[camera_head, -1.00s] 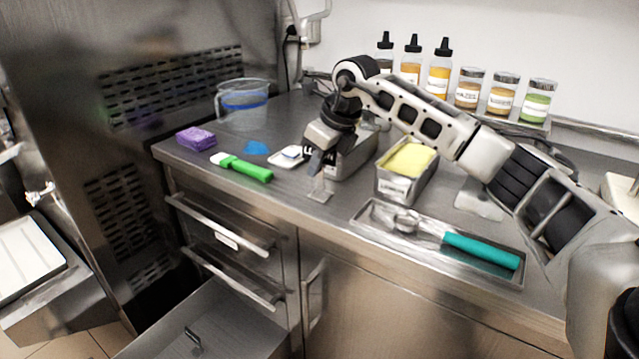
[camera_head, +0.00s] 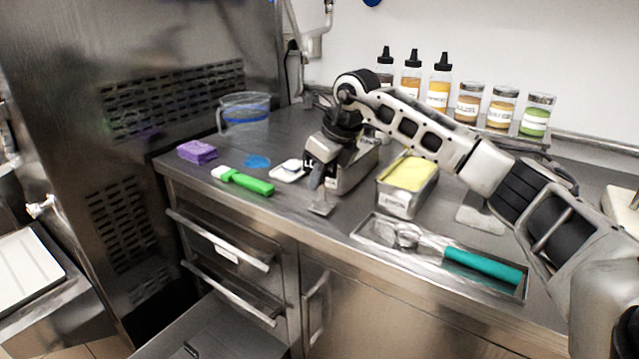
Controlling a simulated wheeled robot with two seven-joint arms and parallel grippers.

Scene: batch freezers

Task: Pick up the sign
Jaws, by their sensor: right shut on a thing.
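The sign (camera_head: 321,207) is a small stand with a flat, pale base, close to the front edge of the steel counter (camera_head: 270,205). My right gripper (camera_head: 317,185) points down over it and is shut on its upper part. The fingers and wrist hide most of the sign's face. The base appears to be at the counter surface; I cannot tell whether it touches. My left gripper is not in view.
A green-handled tool (camera_head: 243,180), a purple sponge (camera_head: 197,151) and a measuring jug (camera_head: 245,115) are left of the gripper. A metal pan with yellow contents (camera_head: 400,200) and a tray with a teal-handled scoop (camera_head: 482,268) are right. Drawers (camera_head: 215,240) are below.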

